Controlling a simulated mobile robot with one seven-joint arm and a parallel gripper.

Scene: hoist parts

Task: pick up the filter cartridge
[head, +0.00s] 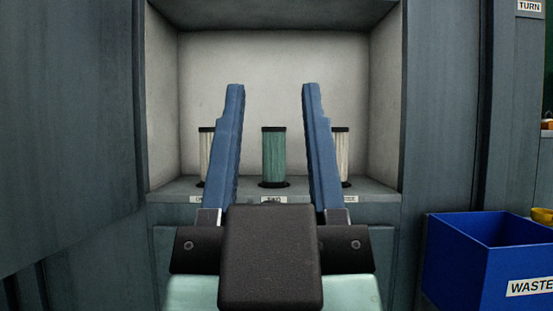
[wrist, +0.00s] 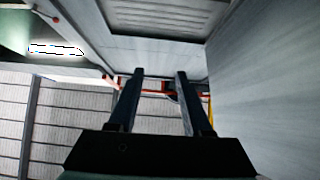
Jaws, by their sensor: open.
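In the head view, three cylindrical cartridges stand upright in a row on the floor of a grey recess (head: 270,75). The middle filter cartridge (head: 274,157) is green with dark end caps. The left cartridge (head: 204,158) and the right cartridge (head: 344,160) are whitish and partly hidden behind my fingers. My gripper (head: 273,92) is open and empty, its two blue fingers raised in front of the recess, with the green cartridge showing between them. In the wrist view my gripper (wrist: 160,73) is also open, with no cartridge between its fingers.
A shelf lip (head: 175,190) with small labels, partly hidden, runs below the cartridges. Grey cabinet panels flank the recess. A blue bin (head: 462,260) marked WASTE stands at the lower right. In the wrist view, a pale panel (wrist: 270,90) fills the right side.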

